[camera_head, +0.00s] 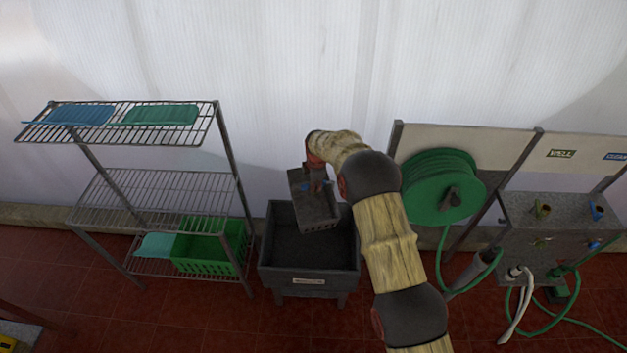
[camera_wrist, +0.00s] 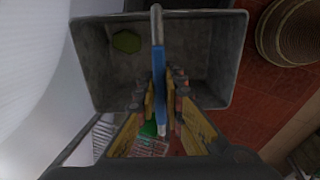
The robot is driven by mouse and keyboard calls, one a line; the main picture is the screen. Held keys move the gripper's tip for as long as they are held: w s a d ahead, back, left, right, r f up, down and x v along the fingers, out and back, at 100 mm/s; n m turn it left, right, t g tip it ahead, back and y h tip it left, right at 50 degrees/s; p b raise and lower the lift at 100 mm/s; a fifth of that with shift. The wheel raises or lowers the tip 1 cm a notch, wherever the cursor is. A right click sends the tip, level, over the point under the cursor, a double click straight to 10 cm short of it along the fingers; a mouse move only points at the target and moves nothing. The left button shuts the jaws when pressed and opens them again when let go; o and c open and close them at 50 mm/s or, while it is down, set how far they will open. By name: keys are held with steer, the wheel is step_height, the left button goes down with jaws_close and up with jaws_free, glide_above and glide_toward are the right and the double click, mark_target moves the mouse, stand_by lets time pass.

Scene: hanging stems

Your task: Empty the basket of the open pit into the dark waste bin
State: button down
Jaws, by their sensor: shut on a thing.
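The dark waste bin (camera_head: 272,246) stands on the floor against the wall, open at the top, with a pale label on its front. My gripper (camera_head: 317,184) is above the bin's back part and shut on the basket. The grey perforated basket (camera_head: 318,212) hangs tilted over the bin opening. In the wrist view the fingers (camera_wrist: 160,100) close around the blue grip (camera_wrist: 157,62) of its handle.
A wire shelf (camera_head: 150,195) with blue and green trays and a green crate (camera_head: 205,262) stands left. A green hose reel (camera_head: 440,187) and a grey tap unit (camera_head: 560,220) with trailing hoses stand right. The tiled floor before the bin is clear.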

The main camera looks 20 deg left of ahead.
steer(key=s+t, duration=0.1)
steer(key=s+d+f+t+y+p, duration=0.1)
steer(key=shift+s+d+t+y, duration=0.15)
steer(key=shift+d+t+y, duration=0.15)
steer(key=shift+t, duration=0.1)
steer(key=shift+s+d, duration=0.1)
stand_by(0.3)
steer(key=shift+s+t, duration=0.1)
steer(key=shift+t, duration=0.2)
steer(key=shift+s+d+f+t+y+b, duration=0.1)
steer(key=shift+s+f+t+y+b, duration=0.3)
steer(key=shift+b, duration=1.25)
steer(key=b, duration=0.7)
steer(key=shift+s+d+f+t+y, duration=0.2)
steer(key=shift+s+d+t+y, duration=0.05)
steer(key=shift+s+t+y, duration=0.1)
